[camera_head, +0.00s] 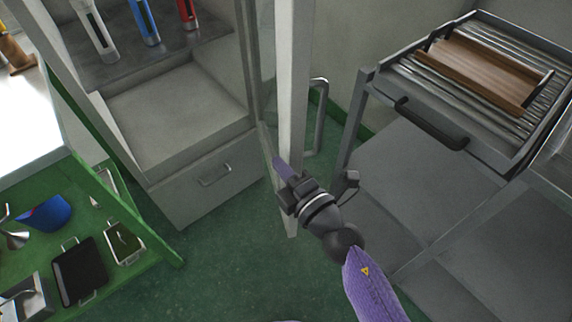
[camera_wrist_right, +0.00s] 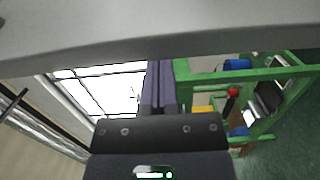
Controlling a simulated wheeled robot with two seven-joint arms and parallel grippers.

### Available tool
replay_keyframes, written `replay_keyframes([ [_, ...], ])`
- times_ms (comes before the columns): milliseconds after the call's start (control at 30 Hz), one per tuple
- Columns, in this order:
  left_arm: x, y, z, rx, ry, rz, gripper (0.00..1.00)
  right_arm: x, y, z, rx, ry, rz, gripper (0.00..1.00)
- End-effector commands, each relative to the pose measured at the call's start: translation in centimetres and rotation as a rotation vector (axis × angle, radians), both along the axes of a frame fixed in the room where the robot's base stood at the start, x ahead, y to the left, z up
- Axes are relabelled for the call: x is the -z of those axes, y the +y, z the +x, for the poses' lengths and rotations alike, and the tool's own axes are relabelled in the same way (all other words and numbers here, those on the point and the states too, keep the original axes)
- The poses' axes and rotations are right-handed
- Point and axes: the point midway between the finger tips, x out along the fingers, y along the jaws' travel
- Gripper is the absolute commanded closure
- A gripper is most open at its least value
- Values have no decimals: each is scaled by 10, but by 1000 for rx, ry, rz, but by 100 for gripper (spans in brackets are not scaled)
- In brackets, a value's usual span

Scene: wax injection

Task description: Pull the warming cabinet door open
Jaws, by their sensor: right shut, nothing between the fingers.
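The warming cabinet (camera_head: 185,115) stands at the upper left, its front uncovered and the inside visible. Its door (camera_head: 293,70) stands swung outward and shows nearly edge-on as a tall pale frame. The door's bar handle (camera_head: 321,115) is on the right-hand face. My right gripper (camera_head: 281,167) is shut and empty, its fingertips overlapping the door's lower edge in the head view; whether they touch it I cannot tell. The handle is apart from the fingers. In the right wrist view the closed fingers (camera_wrist_right: 158,85) reach under a broad grey surface. My left gripper is out of view.
Several coloured tubes, one of them blue (camera_head: 146,22), stand inside the cabinet. A grey rack (camera_head: 365,85) with a wooden-slatted tray stands right of the door. A green bench (camera_head: 150,235) with trays and a blue bowl (camera_head: 47,213) is at left. Green floor (camera_head: 235,265) is clear between.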

Motion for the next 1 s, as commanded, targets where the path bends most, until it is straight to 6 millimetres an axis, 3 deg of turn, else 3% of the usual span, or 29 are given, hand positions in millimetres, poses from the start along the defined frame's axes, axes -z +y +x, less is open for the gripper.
replay_keyframes([
  [467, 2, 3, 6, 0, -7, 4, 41, 1, -10, 2, -5, 1, -1, 100],
  [800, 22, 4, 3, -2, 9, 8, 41, 6, -79, 20, -148, 1, -5, 100],
  [1000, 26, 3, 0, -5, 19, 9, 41, 1, -96, 25, -187, 0, -1, 100],
])
